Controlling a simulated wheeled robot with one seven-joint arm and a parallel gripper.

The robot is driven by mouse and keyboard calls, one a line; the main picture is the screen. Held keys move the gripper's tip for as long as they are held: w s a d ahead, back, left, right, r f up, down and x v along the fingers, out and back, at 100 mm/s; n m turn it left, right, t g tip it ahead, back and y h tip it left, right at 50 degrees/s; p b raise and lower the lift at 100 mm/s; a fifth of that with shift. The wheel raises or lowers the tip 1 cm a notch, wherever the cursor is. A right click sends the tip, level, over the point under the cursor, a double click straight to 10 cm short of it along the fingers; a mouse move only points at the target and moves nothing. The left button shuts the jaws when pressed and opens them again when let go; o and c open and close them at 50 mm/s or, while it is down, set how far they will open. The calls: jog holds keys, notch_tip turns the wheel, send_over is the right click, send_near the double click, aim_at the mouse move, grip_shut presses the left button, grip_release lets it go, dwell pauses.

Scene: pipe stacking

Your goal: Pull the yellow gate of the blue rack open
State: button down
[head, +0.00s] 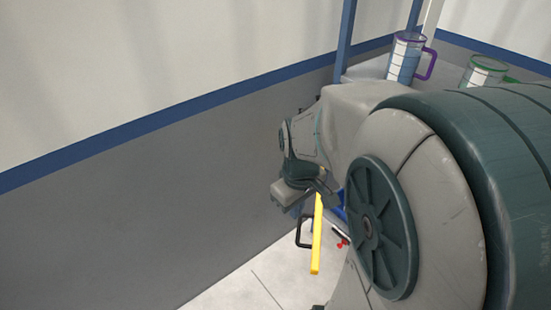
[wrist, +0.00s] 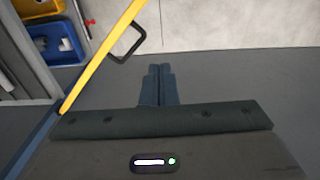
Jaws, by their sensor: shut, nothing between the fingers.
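The yellow gate (head: 317,240) is a slim bar beneath and beyond my wrist in the head view, with a black loop handle (head: 301,233) on its left side. In the wrist view the yellow gate (wrist: 102,60) slants from a blue post of the rack (wrist: 38,137) up to the top edge, and the black handle (wrist: 127,50) sticks out on its right. My gripper (wrist: 160,68) is shut and empty, to the right of the gate and below the handle, apart from both in the picture. In the head view my arm hides much of the rack.
A blue bin (wrist: 40,37) with items in it is at the left in the wrist view. A purple-handled mug (head: 405,57) and a green-handled mug (head: 481,72) stand at the upper right in the head view. A grey and white wall (head: 150,180) fills the left. Pale floor (head: 255,285) is bare.

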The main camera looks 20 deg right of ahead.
jog(key=w+d+f+n+y+b, duration=0.1)
jog(key=d+f+n, duration=0.1)
jog(key=d+f, duration=0.1)
jog(key=w+d+f+n+y, duration=0.2)
jog(key=d+f+n, duration=0.1)
jog(key=d+f, duration=0.1)
jog(key=w+d+f+n+t+y+b, duration=0.1)
jog(key=d+f+n, duration=0.1)
jog(key=d+f, duration=0.2)
jog(key=shift+w+f+b, duration=0.2)
jog(key=shift+f, duration=0.3)
jog(key=shift+w+f+b, duration=0.15)
jog(key=shift+w+f, duration=0.05)
jog(key=shift+f, duration=0.25)
notch_tip(320, 180, down, 9)
jog(key=w+a+n+b, duration=0.1)
jog(key=w+a+b, duration=0.1)
jog(key=b, duration=0.1)
jog(key=shift+w+a+f+t+y+b, duration=0.2)
jog(key=shift+w+t+y+b, duration=0.1)
jog(key=shift+t+y, duration=0.1)
